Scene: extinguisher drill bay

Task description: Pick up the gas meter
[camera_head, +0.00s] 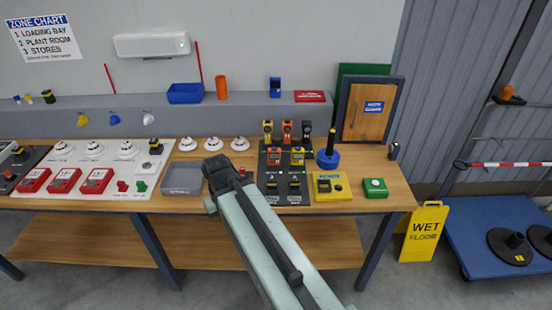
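No single item is clearly marked as the gas meter. Several small hand-held units stand on a black board (283,199) on the bench, and some look like meters. In the back row are a yellow unit (267,130), an orange unit (287,131) and a black unit (306,132). Dark items sit at the board's front, too small to identify. My gripper (219,172) is left of the board, over the bench by a grey tray. Its fingers are not clearly seen.
The grey tray (181,178) is left of my gripper. A yellow box (324,195), a green box (375,188) and a blue round-based item (328,156) are right of the board. White detectors (213,143) line the bench's back. A wet-floor sign (424,233) stands at right.

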